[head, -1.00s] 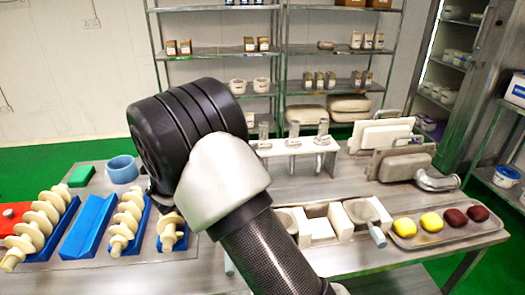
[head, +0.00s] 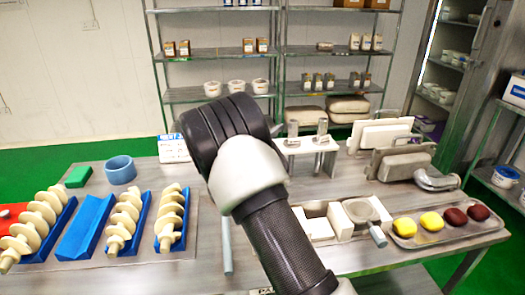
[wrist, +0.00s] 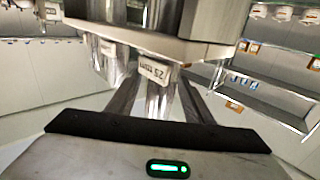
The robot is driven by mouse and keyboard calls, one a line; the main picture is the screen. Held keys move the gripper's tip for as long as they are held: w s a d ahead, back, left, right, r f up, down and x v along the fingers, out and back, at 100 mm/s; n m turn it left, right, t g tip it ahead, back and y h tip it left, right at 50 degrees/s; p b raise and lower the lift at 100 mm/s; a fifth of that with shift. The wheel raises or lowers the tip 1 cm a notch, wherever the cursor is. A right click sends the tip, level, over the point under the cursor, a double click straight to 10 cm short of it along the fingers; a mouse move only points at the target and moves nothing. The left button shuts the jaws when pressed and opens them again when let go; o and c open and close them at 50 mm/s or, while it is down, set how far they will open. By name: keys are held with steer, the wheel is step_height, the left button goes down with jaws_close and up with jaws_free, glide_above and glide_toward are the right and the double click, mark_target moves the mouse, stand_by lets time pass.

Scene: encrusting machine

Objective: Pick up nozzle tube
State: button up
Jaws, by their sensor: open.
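In the head view a white rack (head: 334,147) stands at the back of the table and holds upright metal nozzle tubes. Two tubes show, one (head: 322,131) at the right and one (head: 292,133) beside my arm. My arm covers the rack's left part, and my gripper is hidden behind it there. In the wrist view my gripper (wrist: 160,92) is open, with its dark fingers on either side of a shiny tube (wrist: 157,103) that has a white label. I cannot tell whether the fingers touch it. Another labelled tube (wrist: 108,62) is to the left.
Cream screw augers (head: 124,219) lie in blue holders at the left, near a blue ring (head: 121,169). White blocks (head: 340,221) sit in front of the rack. A metal tray (head: 408,234) with yellow and dark red pieces is at the right. Pale plates (head: 384,133) stand behind it.

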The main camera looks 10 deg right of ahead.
steer(key=shift+w+d, duration=0.3)
steer(key=shift+c, duration=0.2)
jaws_close()
steer(key=shift+r, duration=0.1)
